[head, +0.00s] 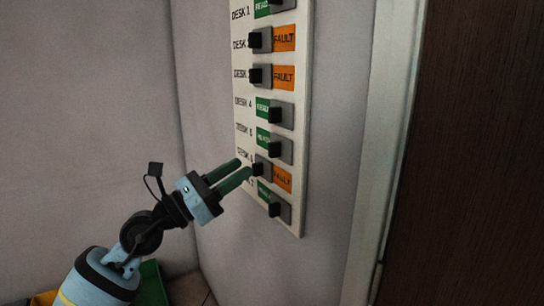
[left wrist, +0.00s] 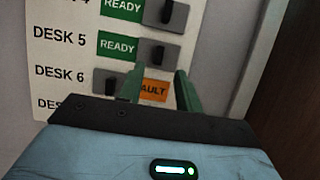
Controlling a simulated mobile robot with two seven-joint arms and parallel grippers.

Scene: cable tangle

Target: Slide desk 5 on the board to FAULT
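The white board (head: 300,90) hangs on the wall with a column of labelled sliders. The desk 5 slider has its black knob (head: 275,146) at the right, with green READY showing on its left. In the left wrist view the desk 5 knob (left wrist: 158,53) is just above my fingertips. My left gripper (head: 243,166) is open, its green fingers pointing at the board near the desk 6 row. In the left wrist view the gripper (left wrist: 157,80) has its fingers apart, with orange FAULT between them and no knob held. Contact with the board cannot be told. My right gripper is not in view.
The desk 6 knob (left wrist: 121,84) is at the left, beside the left finger, with FAULT showing. The desk 4 knob (head: 274,115) is above desk 5, at READY. The desk 7 knob (head: 275,209) is below. A door frame (head: 383,150) stands right of the board.

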